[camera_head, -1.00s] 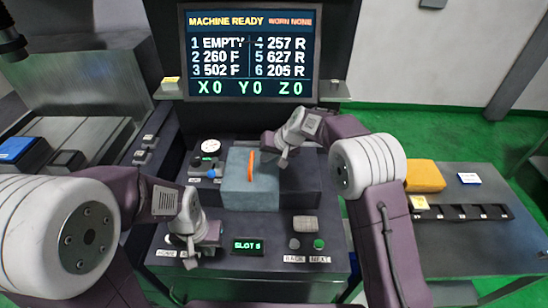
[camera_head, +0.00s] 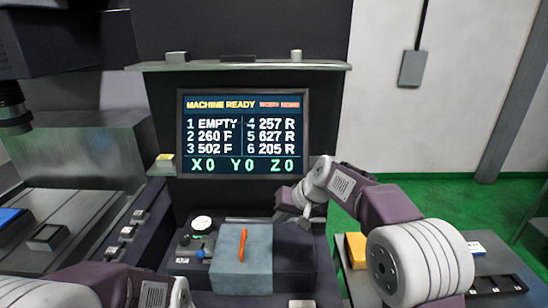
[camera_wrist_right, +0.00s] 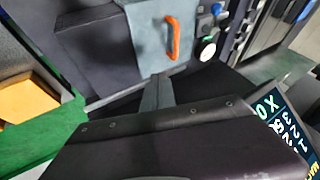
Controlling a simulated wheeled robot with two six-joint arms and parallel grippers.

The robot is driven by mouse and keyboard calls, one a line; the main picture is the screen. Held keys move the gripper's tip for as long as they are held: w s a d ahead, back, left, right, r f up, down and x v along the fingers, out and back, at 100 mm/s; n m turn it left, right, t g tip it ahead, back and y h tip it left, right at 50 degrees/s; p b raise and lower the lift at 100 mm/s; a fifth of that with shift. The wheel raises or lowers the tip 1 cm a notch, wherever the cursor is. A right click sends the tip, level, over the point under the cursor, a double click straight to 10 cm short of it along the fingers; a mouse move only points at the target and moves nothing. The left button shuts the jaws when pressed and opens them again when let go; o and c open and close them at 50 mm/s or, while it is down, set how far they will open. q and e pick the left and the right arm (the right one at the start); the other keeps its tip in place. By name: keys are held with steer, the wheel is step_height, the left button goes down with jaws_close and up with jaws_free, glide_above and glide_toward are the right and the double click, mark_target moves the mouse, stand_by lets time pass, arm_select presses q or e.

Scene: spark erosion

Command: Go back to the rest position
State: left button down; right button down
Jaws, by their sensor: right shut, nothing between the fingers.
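My right gripper (camera_head: 303,213) is in the air above the right part of the machine's console, below the screen. It is shut and empty, apart from the grey-blue block (camera_head: 257,273) with the orange handle (camera_head: 242,245). In the right wrist view its grey fingers (camera_wrist_right: 157,95) show in front of the dark console, with the orange handle (camera_wrist_right: 173,38) beyond them. My left arm shows only at the bottom left of the head view. Its gripper's fingers are cut off by the lower edge.
The screen (camera_head: 243,134) reads MACHINE READY, under a shelf (camera_head: 215,65). A gauge (camera_head: 202,223) and a blue knob (camera_head: 200,254) sit left of the block. A yellow-orange block (camera_head: 356,249) lies on the right-hand table. Green floor (camera_head: 430,190) lies beyond.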

steer(key=s+d+f+g+h, duration=0.1)
steer(key=s+d+f, duration=0.4)
steer(key=s, duration=0.4)
steer(key=s+d+f+g+h, duration=0.1)
steer(key=s+d+f+h, duration=0.1)
steer(key=s+d+f, duration=0.3)
steer(key=s+d+f+m+g+h, duration=0.1)
steer(key=s+d+f, duration=0.4)
steer(key=s, duration=0.7)
steer(key=shift+s+d+f+g+h, duration=0.3)
steer(key=shift+d+f+h, duration=0.15)
steer(key=shift+d, duration=0.4)
